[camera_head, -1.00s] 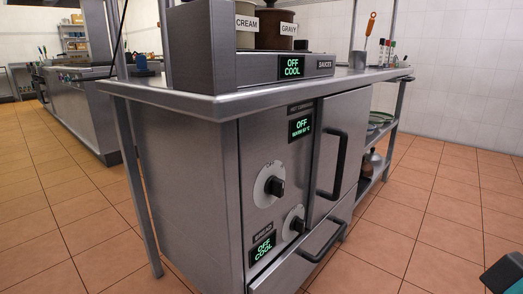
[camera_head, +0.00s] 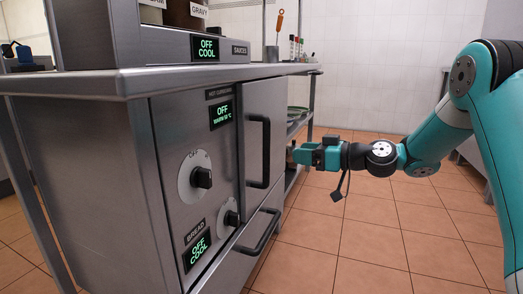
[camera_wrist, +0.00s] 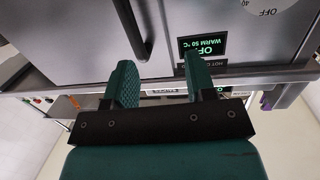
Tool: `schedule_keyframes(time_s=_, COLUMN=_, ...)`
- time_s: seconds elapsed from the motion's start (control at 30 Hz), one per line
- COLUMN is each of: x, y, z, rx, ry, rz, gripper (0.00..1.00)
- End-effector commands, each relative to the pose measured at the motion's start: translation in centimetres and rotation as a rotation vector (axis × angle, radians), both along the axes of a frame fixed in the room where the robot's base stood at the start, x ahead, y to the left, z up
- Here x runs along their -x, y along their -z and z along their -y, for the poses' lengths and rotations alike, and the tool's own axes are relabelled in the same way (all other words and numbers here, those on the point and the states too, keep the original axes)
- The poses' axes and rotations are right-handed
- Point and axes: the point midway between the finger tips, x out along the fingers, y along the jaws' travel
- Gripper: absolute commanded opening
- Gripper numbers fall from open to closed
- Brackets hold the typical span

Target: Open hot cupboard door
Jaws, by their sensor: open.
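The hot cupboard door (camera_head: 280,115) is a steel panel that looks shut in the head view, right of the dials. Its black vertical bar handle (camera_head: 266,150) is near the door's left edge. My gripper (camera_head: 297,155) is in front of the door, to the right of the handle in the picture. In the wrist view, which is upside down, my gripper (camera_wrist: 160,65) is open with nothing between its fingers. The handle (camera_wrist: 142,30) lies beyond the fingertips, nearer the left finger, and the door (camera_wrist: 85,40) fills the upper left. Contact with the handle cannot be told.
The hot cupboard display (camera_head: 222,115) reads OFF and WARM 50 °C. A bread drawer with a black handle (camera_head: 257,235) is below the door. The steel counter (camera_head: 150,80) overhangs above. Open shelves (camera_head: 298,125) stand right of the door. The tiled floor (camera_head: 370,240) in front is clear.

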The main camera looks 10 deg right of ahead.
Motion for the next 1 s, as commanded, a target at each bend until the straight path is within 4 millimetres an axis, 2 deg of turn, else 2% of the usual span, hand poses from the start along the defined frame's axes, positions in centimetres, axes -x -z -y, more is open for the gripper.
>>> schedule_keyframes(time_s=0.03, x=-0.8, y=0.8, z=1.8, rx=-0.02, ry=0.034, rz=0.035, gripper=0.51)
schedule_keyframes(time_s=0.1, x=-1.4, y=0.9, z=3.2, rx=-0.036, ry=0.066, rz=0.076, gripper=0.51)
schedule_keyframes(time_s=0.23, x=-2.2, y=1.0, z=3.7, rx=-0.044, ry=0.087, rz=0.104, gripper=0.51)
schedule_keyframes(time_s=0.37, x=-3.6, y=1.0, z=2.2, rx=-0.043, ry=0.084, rz=0.106, gripper=0.51)
schedule_keyframes(time_s=0.8, x=-10.9, y=1.1, z=-4.7, rx=-0.042, ry=0.082, rz=0.105, gripper=0.51)
schedule_keyframes(time_s=1.0, x=-13.3, y=1.1, z=-6.8, rx=-0.042, ry=0.083, rz=0.101, gripper=0.51)
